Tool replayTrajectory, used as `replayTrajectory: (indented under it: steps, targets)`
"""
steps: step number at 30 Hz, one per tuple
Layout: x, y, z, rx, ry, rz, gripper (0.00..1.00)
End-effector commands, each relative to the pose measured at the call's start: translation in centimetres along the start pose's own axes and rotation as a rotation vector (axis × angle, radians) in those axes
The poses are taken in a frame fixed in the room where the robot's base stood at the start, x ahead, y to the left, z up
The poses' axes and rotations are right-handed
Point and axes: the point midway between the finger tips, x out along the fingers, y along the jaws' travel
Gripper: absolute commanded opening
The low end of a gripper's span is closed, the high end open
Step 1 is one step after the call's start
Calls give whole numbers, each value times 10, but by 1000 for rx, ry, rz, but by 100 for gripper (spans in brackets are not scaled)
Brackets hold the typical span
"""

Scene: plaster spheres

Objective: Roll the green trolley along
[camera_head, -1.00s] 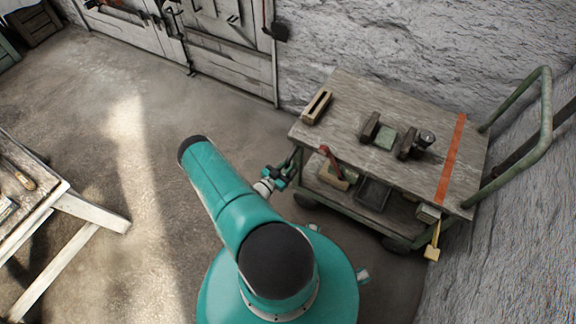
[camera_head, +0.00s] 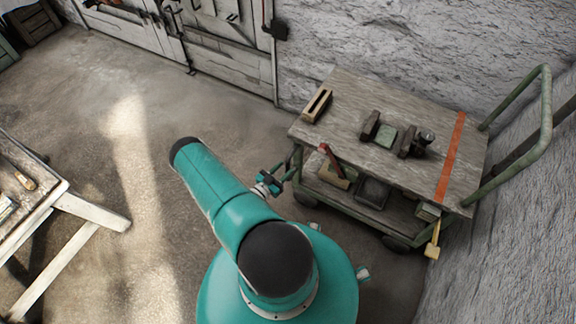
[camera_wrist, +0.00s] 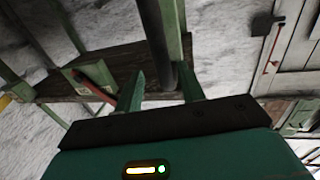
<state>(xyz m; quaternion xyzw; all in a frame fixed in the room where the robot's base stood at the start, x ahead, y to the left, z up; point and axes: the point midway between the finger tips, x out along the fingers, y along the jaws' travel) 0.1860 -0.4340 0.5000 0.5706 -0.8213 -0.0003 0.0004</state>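The green trolley (camera_head: 478,204) stands at the right by the rock wall, with a worn wooden top, a lower shelf and a bent green push handle (camera_head: 546,120). My gripper (camera_head: 279,176) is beside its near left corner post. In the wrist view two green fingers (camera_wrist: 165,85) stand apart, so my gripper is open. A dark upright bar (camera_wrist: 158,45) and a green post (camera_wrist: 175,20) of the trolley show beyond and between the fingertips. I see no firm contact with them. My teal arm hides part of the floor.
A wooden box (camera_head: 316,105), clamp-like blocks and an orange strip (camera_head: 450,160) are on the trolley top. A red-handled tool and a tray (camera_head: 372,192) are on its lower shelf. A workbench (camera_head: 75,205) stands left. The middle floor (camera_head: 130,130) is clear.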

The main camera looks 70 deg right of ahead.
Motion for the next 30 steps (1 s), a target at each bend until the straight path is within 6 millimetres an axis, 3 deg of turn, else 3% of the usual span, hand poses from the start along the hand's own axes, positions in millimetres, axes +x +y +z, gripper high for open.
replayTrajectory:
  steps: [6,13,18,30]
  targets:
    - [-51,0,0,-2,0,-3,39]
    - [-90,0,0,-3,1,0,39]
    - [-100,1,0,-3,1,1,39]
    - [-100,1,0,-2,1,1,39]
